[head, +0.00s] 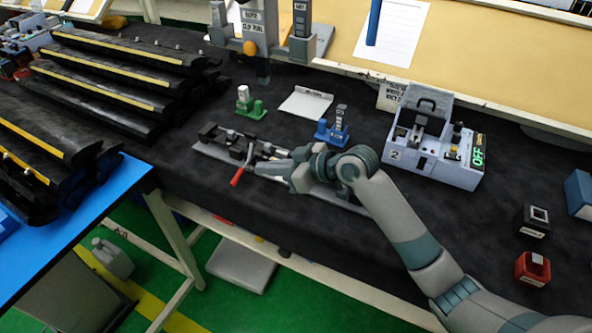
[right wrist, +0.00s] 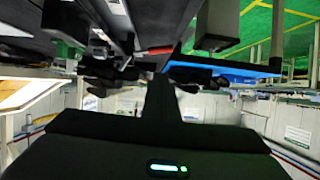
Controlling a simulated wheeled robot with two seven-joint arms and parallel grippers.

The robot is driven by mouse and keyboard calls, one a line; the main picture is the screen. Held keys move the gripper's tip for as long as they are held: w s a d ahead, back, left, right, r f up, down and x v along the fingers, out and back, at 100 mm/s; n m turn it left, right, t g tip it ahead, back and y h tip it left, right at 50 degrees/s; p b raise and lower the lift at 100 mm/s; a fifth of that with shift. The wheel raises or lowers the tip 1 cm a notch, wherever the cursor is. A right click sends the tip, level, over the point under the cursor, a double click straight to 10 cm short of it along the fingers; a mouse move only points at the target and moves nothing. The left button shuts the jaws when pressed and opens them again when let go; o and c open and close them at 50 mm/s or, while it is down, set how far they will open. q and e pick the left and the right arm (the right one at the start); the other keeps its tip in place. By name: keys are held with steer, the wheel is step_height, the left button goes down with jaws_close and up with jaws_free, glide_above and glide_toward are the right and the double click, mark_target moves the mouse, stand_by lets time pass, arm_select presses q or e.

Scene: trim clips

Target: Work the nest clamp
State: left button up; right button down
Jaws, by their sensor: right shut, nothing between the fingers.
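The nest clamp (head: 236,146) is a dark metal fixture on a long grey base plate (head: 216,154) on the black-covered bench, with a red-gripped handle (head: 242,170) angled toward the front edge. My right gripper (head: 264,168) is shut and empty, just right of the red handle and low over the plate. It hides part of the plate; I cannot tell whether it touches the clamp. In the right wrist view the red handle (right wrist: 160,50) shows near the centre, beside the dark clamp parts. My left gripper is not in view.
A grey box with an OFF display (head: 432,150) stands right. Stacked black trim (head: 110,85) fills the left. Small black (head: 532,220) and red (head: 532,268) blocks lie right.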

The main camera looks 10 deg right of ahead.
steer(key=b+v, duration=0.1)
steer(key=v, duration=0.7)
steer(key=shift+s+d+b, duration=0.25)
steer(key=shift+d+b, duration=0.05)
steer(key=shift+b, duration=0.05)
steer(key=shift+r, duration=0.15)
